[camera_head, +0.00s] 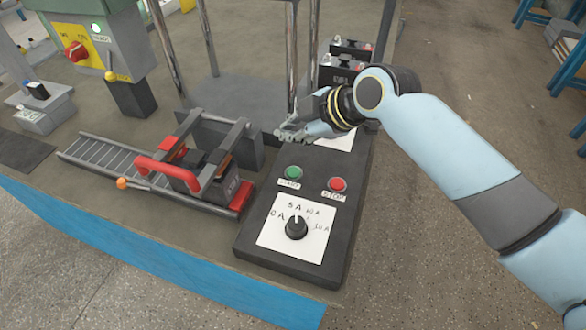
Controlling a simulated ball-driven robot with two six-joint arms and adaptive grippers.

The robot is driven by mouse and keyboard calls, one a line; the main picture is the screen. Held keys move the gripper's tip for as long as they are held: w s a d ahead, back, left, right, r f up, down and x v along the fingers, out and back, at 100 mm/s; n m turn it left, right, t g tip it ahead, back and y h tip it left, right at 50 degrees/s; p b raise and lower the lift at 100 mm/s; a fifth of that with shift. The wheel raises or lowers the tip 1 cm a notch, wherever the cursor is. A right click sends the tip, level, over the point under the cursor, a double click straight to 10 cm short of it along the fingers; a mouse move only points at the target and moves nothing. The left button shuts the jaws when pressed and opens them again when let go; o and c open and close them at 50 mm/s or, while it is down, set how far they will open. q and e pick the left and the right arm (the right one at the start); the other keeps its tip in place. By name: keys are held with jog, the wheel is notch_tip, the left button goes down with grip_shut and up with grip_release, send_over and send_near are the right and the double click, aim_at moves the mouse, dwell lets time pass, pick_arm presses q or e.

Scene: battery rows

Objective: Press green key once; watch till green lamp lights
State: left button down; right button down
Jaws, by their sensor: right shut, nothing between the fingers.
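The green key (293,173) is a round button on a dark control panel (262,240). It stands beside a red button (338,184) labelled STOP. My right gripper (290,134) is shut and empty above the panel's far part. Its fingertips show farther back than the green key and apart from it, and the key is in plain view. A small pale green lamp (97,28) sits on the grey-green machine box at the upper left; I cannot tell surely whether it is lit. My left gripper is not in view.
A black rotary dial (296,228) with an ampere scale is at the panel's near end. A battery with a red handle (155,168) sits on a roller track (100,160) to the left. Upright metal posts (291,50) stand behind my right gripper. More batteries (340,68) stand farther back.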

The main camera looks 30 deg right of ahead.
jog(key=b, duration=0.8)
send_over(292, 173)
notch_tip(292, 173, down, 8)
jog(key=shift+s, duration=0.1)
jog(key=shift+f, duration=0.45)
dwell(0.7)
jog(key=shift+f, duration=0.4)
jog(key=shift+f+b, duration=0.4)
dwell(0.6)
jog(key=shift+r, duration=0.1)
jog(key=shift+r+p, duration=0.75)
jog(key=shift+p, duration=0.1)
